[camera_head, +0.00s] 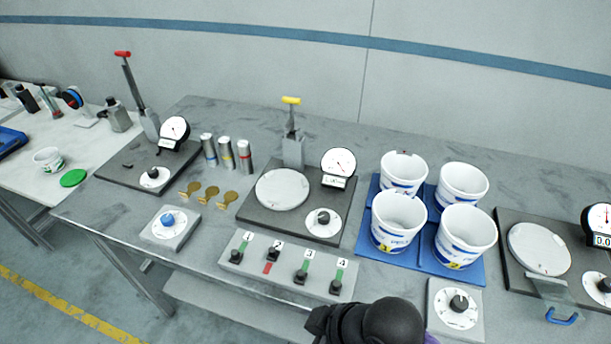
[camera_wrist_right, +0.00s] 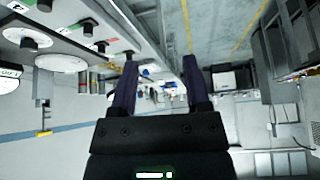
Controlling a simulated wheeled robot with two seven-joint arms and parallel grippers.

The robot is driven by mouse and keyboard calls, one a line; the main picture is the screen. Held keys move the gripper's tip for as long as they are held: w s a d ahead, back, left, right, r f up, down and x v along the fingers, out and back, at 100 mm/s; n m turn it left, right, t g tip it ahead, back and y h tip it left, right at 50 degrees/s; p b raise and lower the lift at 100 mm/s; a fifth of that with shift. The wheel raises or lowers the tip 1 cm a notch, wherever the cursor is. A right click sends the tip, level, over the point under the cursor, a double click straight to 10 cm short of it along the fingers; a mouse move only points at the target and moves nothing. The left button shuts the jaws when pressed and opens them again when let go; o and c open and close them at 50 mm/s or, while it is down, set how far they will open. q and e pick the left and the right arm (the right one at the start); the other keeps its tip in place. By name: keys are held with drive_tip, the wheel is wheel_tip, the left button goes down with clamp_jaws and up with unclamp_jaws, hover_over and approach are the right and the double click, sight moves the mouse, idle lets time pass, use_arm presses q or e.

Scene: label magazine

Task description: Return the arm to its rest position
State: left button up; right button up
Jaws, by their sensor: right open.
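My right gripper (camera_wrist_right: 160,62) shows in the right wrist view. Its two dark fingers are parallel, well apart, with nothing held between them. In the head view a dark, rounded part of my arm (camera_head: 388,322) shows at the bottom edge, in front of the grey bench (camera_head: 345,310); no fingertips can be made out there. My left gripper is in neither view.
The bench bears a switch box (camera_head: 285,268), dial plates, two lever presses and several white tubs (camera_head: 400,222) on blue mats. A clear plate with a blue handle (camera_head: 562,318) is at the right. Floor shows at the left.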

drive_tip(key=s+d+f+m+h, duration=0.1)
drive_tip(key=s+d+m+h, duration=0.45)
drive_tip(key=d+m, duration=0.6)
wheel_tip(320, 180, down, 27)
drive_tip(key=s+d+n+b, duration=0.1)
drive_tip(key=s+d+b, duration=0.15)
drive_tip(key=b, duration=0.55)
drive_tip(key=s+d+f+g+b, duration=0.2)
drive_tip(key=s+f+b, duration=0.4)
drive_tip(key=s+f, duration=0.8)
wheel_tip(320, 180, down, 3)
drive_tip(key=shift+d+n, duration=0.2)
drive_tip(key=shift+n, duration=0.15)
